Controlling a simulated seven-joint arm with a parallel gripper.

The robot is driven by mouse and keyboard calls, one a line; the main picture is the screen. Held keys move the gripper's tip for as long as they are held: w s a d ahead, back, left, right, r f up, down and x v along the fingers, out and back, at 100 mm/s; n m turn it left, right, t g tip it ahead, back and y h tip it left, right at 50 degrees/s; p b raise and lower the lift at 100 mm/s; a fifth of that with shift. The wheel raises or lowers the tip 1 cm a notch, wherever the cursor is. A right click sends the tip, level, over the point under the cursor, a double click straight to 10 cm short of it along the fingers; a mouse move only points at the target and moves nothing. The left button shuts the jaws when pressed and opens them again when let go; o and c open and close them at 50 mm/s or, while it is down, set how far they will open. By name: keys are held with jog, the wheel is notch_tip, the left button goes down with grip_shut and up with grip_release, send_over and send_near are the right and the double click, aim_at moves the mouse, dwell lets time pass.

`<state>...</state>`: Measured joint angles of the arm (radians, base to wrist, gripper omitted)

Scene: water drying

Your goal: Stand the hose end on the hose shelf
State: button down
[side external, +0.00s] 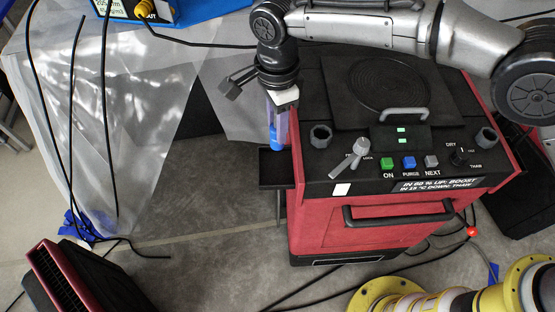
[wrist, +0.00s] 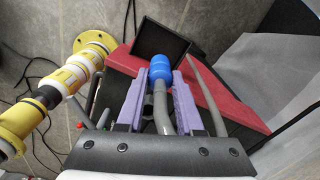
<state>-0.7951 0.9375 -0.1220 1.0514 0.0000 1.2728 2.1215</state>
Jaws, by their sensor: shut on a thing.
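My gripper (wrist: 161,82) has two purple fingers, one on each side of the hose end (wrist: 160,66), a blue cap on a grey curved hose. My gripper is shut on it. In the side view my gripper (side external: 283,98) points down at the left edge of the red machine, and the blue hose end (side external: 278,140) hangs below it, roughly upright. The hose shelf (side external: 272,170) is a small black ledge on the machine's left side. The blue end is at or just above its back edge; I cannot tell if they touch. The shelf (wrist: 158,42) lies beyond the blue end in the wrist view.
The red machine (side external: 370,222) has a black top with knobs, coloured buttons and a front handle (side external: 398,212). Yellow and white piping (side external: 470,296) lies at the lower right. A red-black unit (side external: 75,275) stands lower left.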

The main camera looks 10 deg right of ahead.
notch_tip(320, 180, down, 9)
jog(key=shift+r, duration=0.1)
dwell(0.3)
jog(key=shift+f, duration=0.2)
jog(key=c, duration=0.6)
grip_release()
jog(key=shift+o, duration=0.2)
notch_tip(320, 180, up, 12)
jog(key=shift+f, duration=0.15)
jog(key=shift+r, duration=0.3)
